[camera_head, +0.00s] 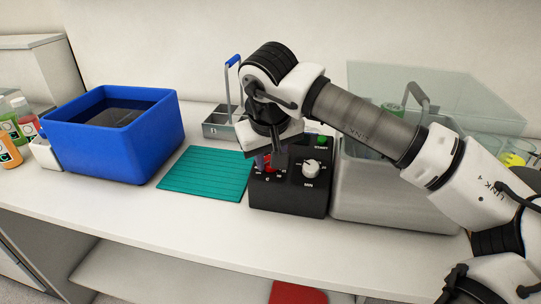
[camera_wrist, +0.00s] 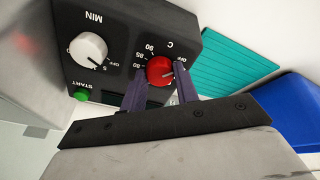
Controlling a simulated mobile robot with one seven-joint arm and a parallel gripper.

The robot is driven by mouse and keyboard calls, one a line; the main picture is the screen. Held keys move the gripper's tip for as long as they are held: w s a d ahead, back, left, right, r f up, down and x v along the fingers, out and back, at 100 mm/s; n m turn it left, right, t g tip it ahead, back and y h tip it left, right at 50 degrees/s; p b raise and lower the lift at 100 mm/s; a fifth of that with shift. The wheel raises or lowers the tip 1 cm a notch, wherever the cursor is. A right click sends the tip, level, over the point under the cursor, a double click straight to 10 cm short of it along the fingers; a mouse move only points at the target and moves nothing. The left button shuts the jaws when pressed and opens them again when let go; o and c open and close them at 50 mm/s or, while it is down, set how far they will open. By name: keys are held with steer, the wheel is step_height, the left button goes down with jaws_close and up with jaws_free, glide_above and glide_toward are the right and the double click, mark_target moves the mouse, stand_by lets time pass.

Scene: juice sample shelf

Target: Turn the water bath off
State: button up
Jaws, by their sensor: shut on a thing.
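The water bath is a grey metal tank (camera_head: 385,190) with a clear lid and a black control box (camera_head: 290,197) at its left front. The box has a red temperature knob (camera_wrist: 160,70) marked C, a white timer knob (camera_wrist: 88,51) marked MIN and a green START button (camera_wrist: 81,95). The white knob also shows in the head view (camera_head: 311,168). My gripper (camera_wrist: 160,78) points at the box's face, its two purple fingers shut on the red knob. In the head view my wrist partly hides the red knob. The white knob's pointer is near OFF and 5.
A green ribbed mat (camera_head: 205,174) lies left of the control box. A blue tub (camera_head: 113,165) with dark contents stands farther left, with bottles (camera_head: 8,150) at the edge. A metal carrier (camera_head: 217,125) with a blue handle stands behind. The counter's front strip is clear.

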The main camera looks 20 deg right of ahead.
steer(key=o, duration=1)
steer(key=shift+c, duration=0.2)
steer(key=shift+r, duration=0.1)
steer(key=v, duration=1.3)
steer(key=shift+r+b, duration=0.3)
steer(key=shift+b, duration=0.05)
steer(key=shift+s+f, duration=0.1)
steer(key=shift+s, duration=0.1)
